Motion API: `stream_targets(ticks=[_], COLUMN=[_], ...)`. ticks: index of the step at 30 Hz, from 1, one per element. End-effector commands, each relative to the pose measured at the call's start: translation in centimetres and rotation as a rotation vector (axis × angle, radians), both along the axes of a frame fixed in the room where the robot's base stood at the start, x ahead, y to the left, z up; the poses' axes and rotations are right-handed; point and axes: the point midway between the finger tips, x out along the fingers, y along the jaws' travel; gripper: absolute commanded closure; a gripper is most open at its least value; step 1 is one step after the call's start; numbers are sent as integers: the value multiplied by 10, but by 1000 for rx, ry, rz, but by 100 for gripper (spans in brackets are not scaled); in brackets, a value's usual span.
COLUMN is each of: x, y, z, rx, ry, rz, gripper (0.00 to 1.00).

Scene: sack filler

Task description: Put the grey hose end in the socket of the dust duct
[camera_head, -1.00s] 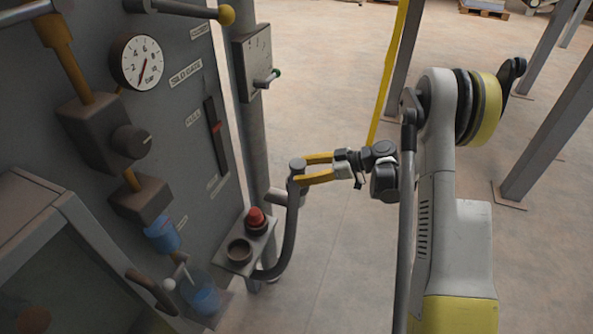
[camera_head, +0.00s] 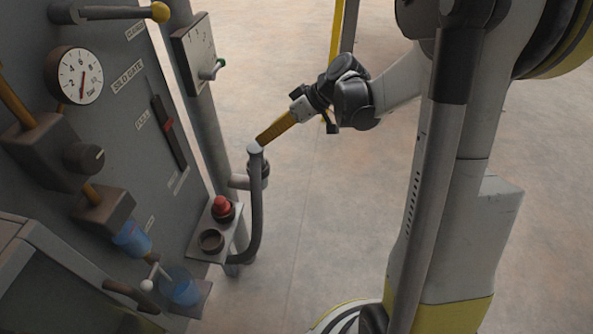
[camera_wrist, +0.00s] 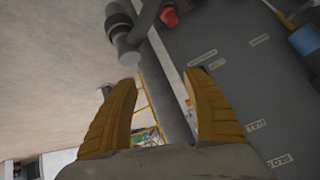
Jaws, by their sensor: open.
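The grey hose (camera_head: 257,205) rises from beside a small shelf, and its pale-topped end (camera_head: 255,149) stands roughly upright. My gripper (camera_head: 260,142) is at the hose end in the head view, with its yellow fingers seen edge-on. In the wrist view my gripper (camera_wrist: 162,90) is open, with nothing held between the fingers. Grey round parts (camera_wrist: 120,27) lie beyond the fingertips there; I cannot tell hose from stub for sure. A short grey stub (camera_head: 239,181), seemingly the duct socket, sticks out from a grey post (camera_head: 204,120) behind the hose. Its opening is not clear.
The shelf (camera_head: 205,256) carries a red button (camera_head: 222,206) and a dark round ring (camera_head: 211,241). A grey panel (camera_head: 130,85) with a gauge (camera_head: 74,75) and levers stands at left. A yellow post (camera_head: 336,35) stands behind. The floor at centre is clear.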

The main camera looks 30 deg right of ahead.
Motion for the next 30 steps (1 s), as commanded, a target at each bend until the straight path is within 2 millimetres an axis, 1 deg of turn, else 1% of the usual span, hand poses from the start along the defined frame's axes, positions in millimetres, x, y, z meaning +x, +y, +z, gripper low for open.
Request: stream_targets(ticks=[1, 5, 6, 8, 9, 11, 12, 16, 18, 22, 25, 30], x=[-16, -57, -71, -92, -107, -128, -142, -179, -193, -209, -213, -213], y=[12, 28, 31, 35, 37, 38, 39, 36, 33, 29, 28, 27], z=[14, 40, 46, 54, 59, 64, 66, 70, 70, 69, 69, 69], rx=[-30, -114, -138, -173, -194, -223, -239, -273, -280, -284, -284, -282], ry=[35, 113, 128, 142, 145, 143, 137, 102, 80, 46, 35, 34], rz=[-41, -187, -232, -301, -345, -412, -455, -575, -624, -680, -700, -705], gripper=[41, 41, 41, 41, 41, 41, 41, 41, 41, 41, 41, 41])
